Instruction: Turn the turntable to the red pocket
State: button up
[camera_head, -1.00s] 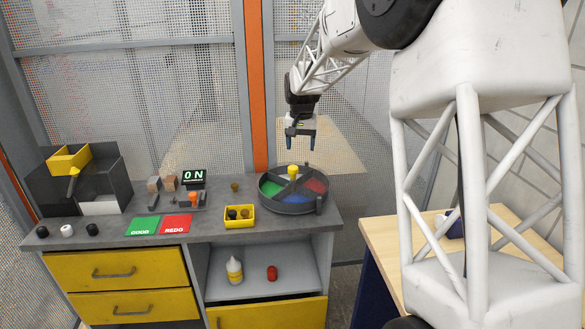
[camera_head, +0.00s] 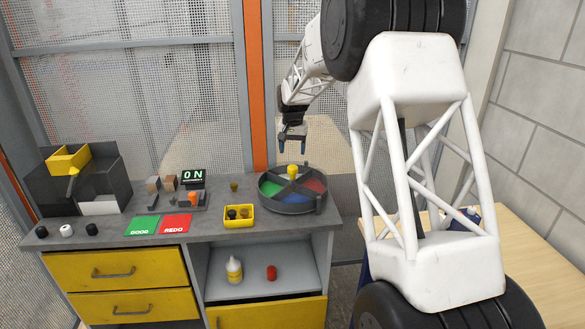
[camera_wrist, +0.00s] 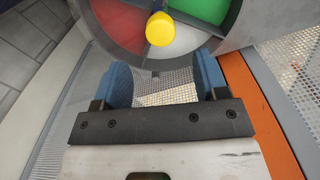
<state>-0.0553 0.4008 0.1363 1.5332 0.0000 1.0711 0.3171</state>
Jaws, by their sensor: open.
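The turntable (camera_head: 266,189) is a round dark grey dish at the right end of the bench. It has a green pocket (camera_head: 272,187), a red pocket (camera_head: 315,186), a blue pocket (camera_head: 291,197) and a yellow knob (camera_head: 292,171) standing at its centre. In the wrist view the red pocket (camera_wrist: 118,22), the green pocket (camera_wrist: 200,8), a white pocket (camera_wrist: 178,40) and the yellow knob (camera_wrist: 160,29) show. My gripper (camera_head: 292,152) is open and empty, above the turntable and apart from it. Its blue fingers (camera_wrist: 165,85) frame only empty space in the wrist view.
A yellow tray (camera_head: 240,222) with small parts sits left of the turntable. Green GOOD (camera_head: 142,225) and red REDO (camera_head: 175,225) pads lie further left, below a small display (camera_head: 194,177). A dark bin (camera_head: 110,180) stands at the back left. A mesh fence rises behind the bench.

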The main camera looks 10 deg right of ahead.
aim_at(292, 167)
jog(key=shift+f, duration=0.15)
jog(key=shift+f, duration=3.7)
jog(key=shift+c, duration=0.3)
grip_shut()
